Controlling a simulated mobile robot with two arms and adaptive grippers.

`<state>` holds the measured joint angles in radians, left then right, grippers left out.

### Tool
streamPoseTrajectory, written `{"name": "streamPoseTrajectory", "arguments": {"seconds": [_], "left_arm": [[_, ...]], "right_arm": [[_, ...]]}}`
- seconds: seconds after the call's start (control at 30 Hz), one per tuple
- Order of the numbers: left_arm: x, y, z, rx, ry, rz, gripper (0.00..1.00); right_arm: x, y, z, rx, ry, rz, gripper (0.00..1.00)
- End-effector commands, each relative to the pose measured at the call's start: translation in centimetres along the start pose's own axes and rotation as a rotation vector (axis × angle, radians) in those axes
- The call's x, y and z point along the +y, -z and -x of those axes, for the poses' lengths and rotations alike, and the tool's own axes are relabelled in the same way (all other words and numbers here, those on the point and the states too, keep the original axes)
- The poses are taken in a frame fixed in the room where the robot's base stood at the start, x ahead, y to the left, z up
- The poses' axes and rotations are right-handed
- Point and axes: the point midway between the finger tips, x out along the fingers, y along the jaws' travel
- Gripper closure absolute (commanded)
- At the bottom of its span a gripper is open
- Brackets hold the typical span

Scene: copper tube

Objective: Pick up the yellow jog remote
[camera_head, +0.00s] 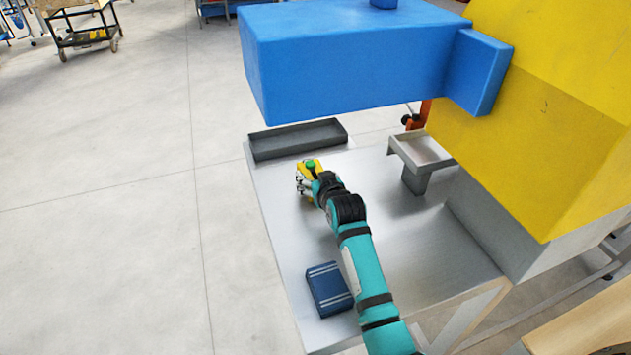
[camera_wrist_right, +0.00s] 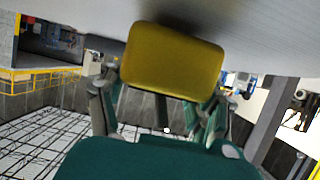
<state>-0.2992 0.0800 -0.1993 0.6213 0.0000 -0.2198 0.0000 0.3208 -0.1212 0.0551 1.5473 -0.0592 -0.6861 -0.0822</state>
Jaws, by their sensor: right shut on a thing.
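The yellow jog remote (camera_head: 310,166) is at the far left part of the grey metal table (camera_head: 400,255) in the head view, at the end of my right arm. My right gripper (camera_head: 304,184) is shut on it. In the right wrist view the remote (camera_wrist_right: 173,60) fills the upper middle as a rounded yellow block. The fingers of my right gripper (camera_wrist_right: 160,100) show on both sides of it. A grey surface is close by the remote in that view; I cannot tell whether they touch. My left gripper is not in view.
A dark grey tray (camera_head: 298,140) lies at the table's far edge, just beyond the remote. A blue box (camera_head: 328,289) lies near the front left. A small grey tray on a stand (camera_head: 424,150) is to the right. A large blue and yellow machine (camera_head: 350,60) overhangs the table.

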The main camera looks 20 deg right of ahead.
Motion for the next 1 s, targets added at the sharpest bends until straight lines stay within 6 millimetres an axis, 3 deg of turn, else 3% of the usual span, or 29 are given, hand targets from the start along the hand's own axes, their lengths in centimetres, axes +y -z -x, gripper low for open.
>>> {"name": "streamPoseTrajectory", "arguments": {"seconds": [0.2, 0.7, 1.0], "left_arm": [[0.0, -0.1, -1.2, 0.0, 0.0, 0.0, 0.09], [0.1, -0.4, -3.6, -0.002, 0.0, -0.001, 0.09], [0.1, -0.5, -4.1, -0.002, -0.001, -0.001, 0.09]], "right_arm": [[0.0, 2.8, 1.1, 0.01, 0.0, 0.001, 0.79], [0.4, -1.4, 12.8, 0.004, 0.0, 0.0, 0.79], [0.5, -2.2, 16.1, 0.004, 0.0, 0.0, 0.79]]}}
